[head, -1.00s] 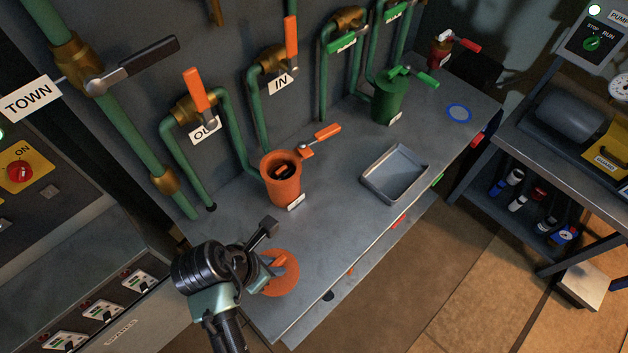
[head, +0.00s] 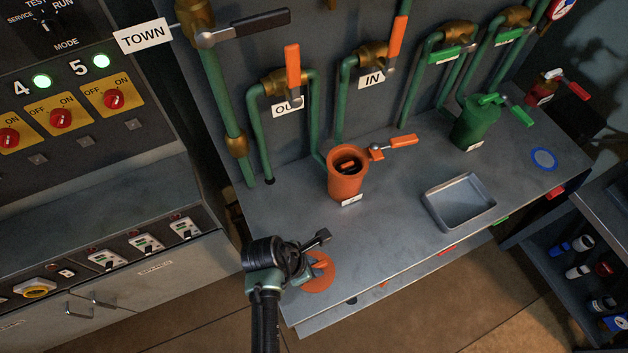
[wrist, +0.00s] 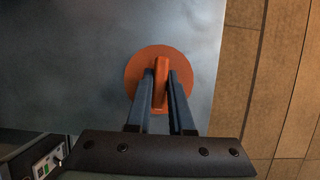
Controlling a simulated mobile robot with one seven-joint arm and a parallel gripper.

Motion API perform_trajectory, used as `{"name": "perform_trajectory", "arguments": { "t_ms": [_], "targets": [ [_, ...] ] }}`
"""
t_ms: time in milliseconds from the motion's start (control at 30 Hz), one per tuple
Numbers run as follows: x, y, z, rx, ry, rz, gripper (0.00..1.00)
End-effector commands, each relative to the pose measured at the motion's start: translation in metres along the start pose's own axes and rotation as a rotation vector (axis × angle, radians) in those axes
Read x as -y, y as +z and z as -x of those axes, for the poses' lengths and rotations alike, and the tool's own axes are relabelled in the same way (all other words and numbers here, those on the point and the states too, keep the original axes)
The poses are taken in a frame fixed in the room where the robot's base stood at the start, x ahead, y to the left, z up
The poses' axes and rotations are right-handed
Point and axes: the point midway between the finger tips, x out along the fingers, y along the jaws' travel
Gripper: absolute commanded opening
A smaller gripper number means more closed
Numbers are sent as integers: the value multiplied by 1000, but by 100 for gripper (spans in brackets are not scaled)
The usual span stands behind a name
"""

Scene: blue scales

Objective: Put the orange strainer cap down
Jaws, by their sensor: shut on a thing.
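The orange strainer cap (head: 319,284) is a flat round disc with a raised bar handle, at the near left end of the grey bench (head: 400,235). My gripper (wrist: 160,78) is shut on the bar handle, with one finger on each side. The cap's disc (wrist: 138,78) looks level in the wrist view, over the bench top. I cannot tell whether its underside touches the bench. The orange strainer pot (head: 345,178) stands open farther back on the bench, with something dark inside and an orange-handled lever beside its rim.
A grey empty tray (head: 459,219) lies right of the orange pot. A green pot (head: 475,125) with its lid on stands farther right, near a blue ring mark (head: 543,160). Pipes and valves line the back. The bench's front edge is close to the cap.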

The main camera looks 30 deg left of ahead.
Motion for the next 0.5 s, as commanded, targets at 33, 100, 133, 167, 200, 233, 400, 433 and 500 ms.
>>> {"name": "perform_trajectory", "arguments": {
  "t_ms": [33, 100, 133, 167, 200, 233, 400, 433, 500],
  "targets": [
    [-1, 1, 1, 2, 3, -1, 0],
    [-1, 1, 1, 2, 2, -1, 0],
    [-1, 1, 1, 2, 2, -1, 0],
    [-1, 1, 0, 2, 2, -1, 0],
    [-1, 0, -1, 2, 2, -1, 0],
    [-1, 0, -2, 2, 2, -1, 0],
    [0, -1, -2, 0, 0, 0, 47],
    [0, -1, -2, 0, 0, 0, 50],
    [0, -1, -2, 0, 0, 0, 50]
  ]
}}
